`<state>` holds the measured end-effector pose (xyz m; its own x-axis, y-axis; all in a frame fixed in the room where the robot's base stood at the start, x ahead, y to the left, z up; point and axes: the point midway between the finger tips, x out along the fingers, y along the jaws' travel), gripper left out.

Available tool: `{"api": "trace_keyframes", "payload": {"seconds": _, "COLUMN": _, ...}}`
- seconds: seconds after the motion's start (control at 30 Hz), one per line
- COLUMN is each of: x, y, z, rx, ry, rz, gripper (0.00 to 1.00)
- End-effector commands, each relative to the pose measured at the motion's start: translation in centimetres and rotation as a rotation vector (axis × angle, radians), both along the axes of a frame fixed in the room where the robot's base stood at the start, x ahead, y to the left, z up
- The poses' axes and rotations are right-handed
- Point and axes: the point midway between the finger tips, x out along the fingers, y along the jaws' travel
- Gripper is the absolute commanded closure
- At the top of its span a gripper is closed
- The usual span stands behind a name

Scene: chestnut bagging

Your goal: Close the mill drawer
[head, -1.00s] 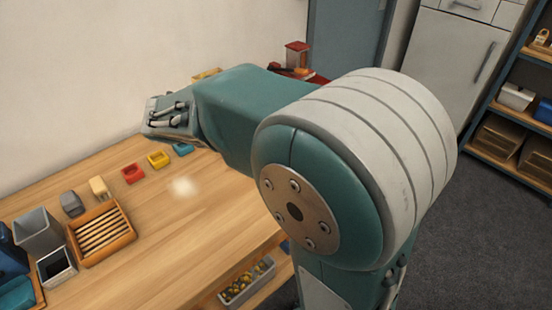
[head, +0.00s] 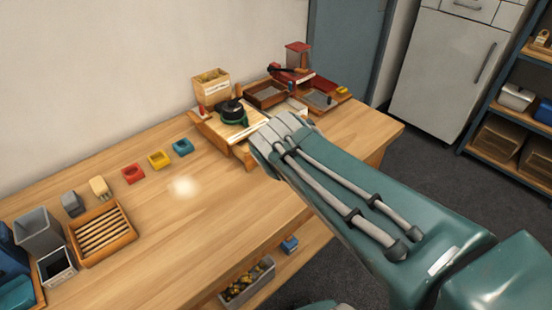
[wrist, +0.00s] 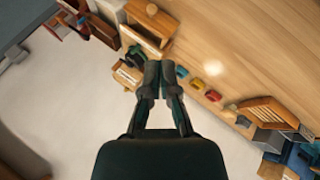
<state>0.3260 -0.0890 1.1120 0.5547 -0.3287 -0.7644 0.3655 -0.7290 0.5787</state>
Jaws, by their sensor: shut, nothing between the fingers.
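The mill (head: 226,122) stands on the bench in the head view, a pale wooden body with a black and green round top. My forearm covers its right side. I cannot make out the drawer clearly there, nor how far it is open. In the wrist view a wooden unit with a box-like part (wrist: 147,40) shows beyond the fingertips at upper left; it may be the mill and its drawer. My gripper (wrist: 160,75) is shut and empty, its fingertips together, apparently apart from that unit. In the head view the gripper is hidden behind my arm.
A labelled wooden box (head: 211,86) stands behind the mill. Wooden trays (head: 266,95) and a red device (head: 298,54) are farther right. Red, yellow and blue blocks (head: 158,160) lie left of the mill, and a slatted tray (head: 101,234) farther left. The middle front of the bench is clear.

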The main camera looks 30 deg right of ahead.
Motion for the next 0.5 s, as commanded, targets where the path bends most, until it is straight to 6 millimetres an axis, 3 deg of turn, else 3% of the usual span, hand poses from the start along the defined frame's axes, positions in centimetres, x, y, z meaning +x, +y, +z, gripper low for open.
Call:
{"api": "trace_keyframes", "payload": {"seconds": 0.27, "x": 3.7, "y": -5.9, "z": 0.3, "rx": -0.448, "ry": 0.046, "rz": 0.358, "gripper": 1.00}}
{"api": "trace_keyframes", "payload": {"seconds": 0.5, "x": 7.5, "y": -10.1, "z": -2.1, "rx": -0.957, "ry": 0.227, "rz": 0.937, "gripper": 1.00}}
